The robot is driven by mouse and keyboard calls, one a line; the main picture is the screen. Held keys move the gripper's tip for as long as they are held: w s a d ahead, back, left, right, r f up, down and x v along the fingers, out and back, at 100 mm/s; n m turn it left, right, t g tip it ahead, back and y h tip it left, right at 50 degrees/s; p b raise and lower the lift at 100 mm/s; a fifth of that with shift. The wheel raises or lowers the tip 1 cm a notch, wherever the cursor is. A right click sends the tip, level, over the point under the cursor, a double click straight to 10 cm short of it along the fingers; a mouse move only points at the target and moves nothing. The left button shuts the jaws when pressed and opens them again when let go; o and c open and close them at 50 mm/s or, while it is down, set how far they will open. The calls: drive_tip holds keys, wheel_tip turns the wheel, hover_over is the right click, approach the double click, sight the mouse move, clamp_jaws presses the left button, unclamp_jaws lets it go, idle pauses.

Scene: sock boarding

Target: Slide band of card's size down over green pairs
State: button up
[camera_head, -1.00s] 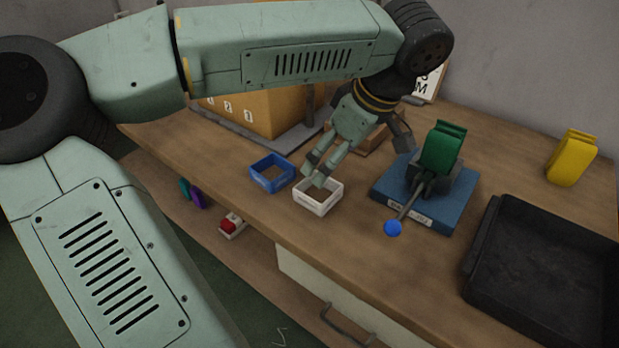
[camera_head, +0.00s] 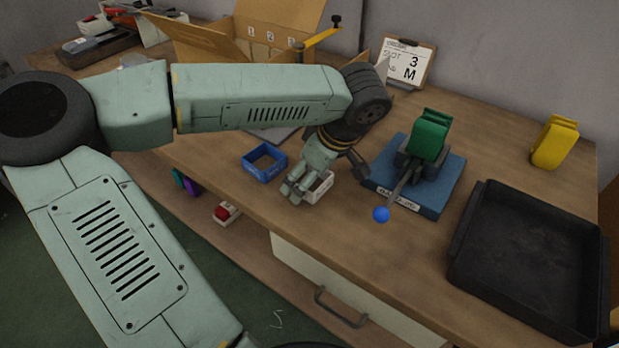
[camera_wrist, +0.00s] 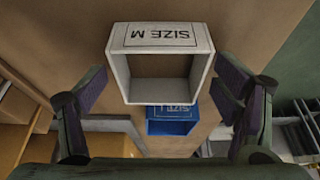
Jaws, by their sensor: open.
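The card (camera_head: 404,62) at the back reads slot 3 and M. The white band (camera_head: 321,187) is a square open frame on the bench; the wrist view shows its "SIZE M" label (camera_wrist: 160,36), upside down. My gripper (camera_head: 296,188) is low at the white band, partly covering it in the head view. In the wrist view its fingers (camera_wrist: 160,105) are open, spread left and right of the band; I see no clear contact. The green pair (camera_head: 430,136) stands upright in the clamp on a blue base (camera_head: 437,194). A lever with a blue knob (camera_head: 381,214) reaches toward the front.
A blue band (camera_head: 264,162) stands left of the white one. A yellow pair (camera_head: 554,142) stands at the back right. A black tray (camera_head: 462,236) fills the right front. A cardboard box (camera_head: 200,42) with numbered slots is behind. A red item (camera_head: 225,210) sits on the shelf below.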

drive_tip(key=shift+c, duration=0.2)
drive_tip(key=c, duration=0.8)
drive_tip(key=shift+r, duration=0.1)
